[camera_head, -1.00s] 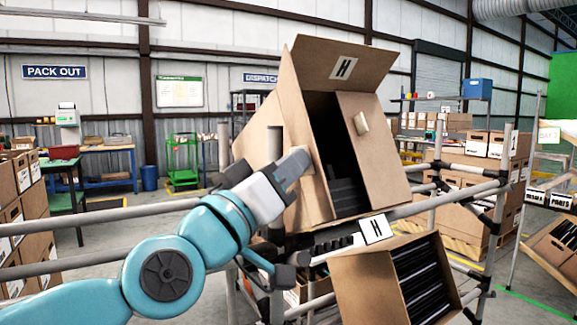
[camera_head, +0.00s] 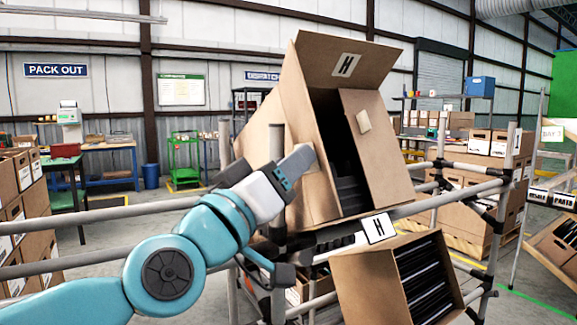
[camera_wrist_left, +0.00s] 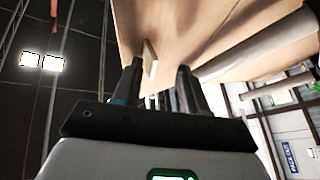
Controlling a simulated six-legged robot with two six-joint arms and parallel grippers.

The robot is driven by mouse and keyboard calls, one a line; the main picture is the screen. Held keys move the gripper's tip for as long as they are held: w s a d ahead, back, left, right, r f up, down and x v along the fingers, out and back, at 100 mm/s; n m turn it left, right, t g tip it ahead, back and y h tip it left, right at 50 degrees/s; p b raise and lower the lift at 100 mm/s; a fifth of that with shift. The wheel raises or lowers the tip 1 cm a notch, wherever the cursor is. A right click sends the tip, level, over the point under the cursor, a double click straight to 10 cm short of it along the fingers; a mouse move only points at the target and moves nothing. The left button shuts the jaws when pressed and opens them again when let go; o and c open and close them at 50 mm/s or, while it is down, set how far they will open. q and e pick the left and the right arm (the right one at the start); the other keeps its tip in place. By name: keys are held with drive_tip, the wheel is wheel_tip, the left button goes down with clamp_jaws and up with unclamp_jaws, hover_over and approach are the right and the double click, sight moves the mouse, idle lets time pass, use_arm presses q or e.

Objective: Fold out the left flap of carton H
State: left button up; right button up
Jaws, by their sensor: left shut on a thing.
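Carton H (camera_head: 376,178) is a brown box, tilted on the pipe rack, with its open side facing me and dark contents inside. Its top flap (camera_head: 345,48), labelled H, stands up. The right flap (camera_head: 372,108) carries a pale tab (camera_head: 364,121). The left flap (camera_head: 316,190) is at the left of the dark opening. My left gripper (camera_head: 304,158) is shut on the left flap's tab, which its fingers mostly hide in the head view. In the left wrist view the pale tab (camera_wrist_left: 150,60) shows by the fingertips (camera_wrist_left: 158,75). My right gripper is not in view.
A rack label H (camera_head: 379,228) is below the carton. A second open carton (camera_head: 362,290) with dark contents stands lower down. Rack pipes (camera_head: 165,206) run along both sides of my left arm. Stacked cartons stand at far left (camera_head: 30,235) and right (camera_head: 490,150).

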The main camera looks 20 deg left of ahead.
use_arm(q)
drive_tip(key=shift+f, duration=0.2)
idle(0.3)
drive_tip(key=p+v, duration=0.2)
drive_tip(key=v, duration=1.4)
drive_tip(key=shift+s, duration=0.15)
drive_tip(key=shift+r, duration=0.1)
